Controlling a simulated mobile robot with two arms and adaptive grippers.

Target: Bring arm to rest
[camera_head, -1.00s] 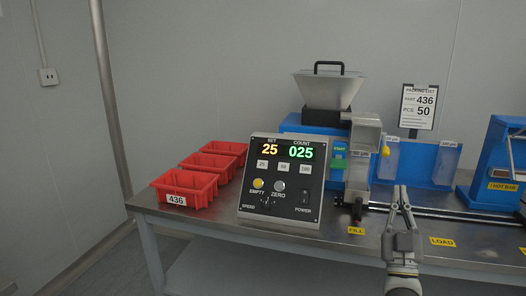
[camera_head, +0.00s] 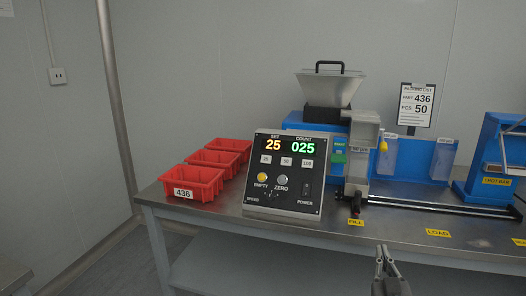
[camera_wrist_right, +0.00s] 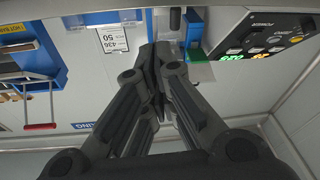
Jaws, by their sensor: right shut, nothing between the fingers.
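My right gripper (camera_head: 382,252) is shut and empty. In the head view it is low, in front of the table's front edge, below and between the FILL and LOAD labels. It also shows in the right wrist view (camera_wrist_right: 158,50), with its fingers together. The table (camera_head: 415,225) stands behind it, and the gripper appears apart from it. My left gripper is not in view.
The control box (camera_head: 283,175) reads SET 25 and COUNT 025. Red bins (camera_head: 193,184) stand left of it. A hopper (camera_head: 330,88) tops the blue machine. A rail (camera_head: 440,207) runs right along the table. A packing list (camera_head: 415,104) stands behind.

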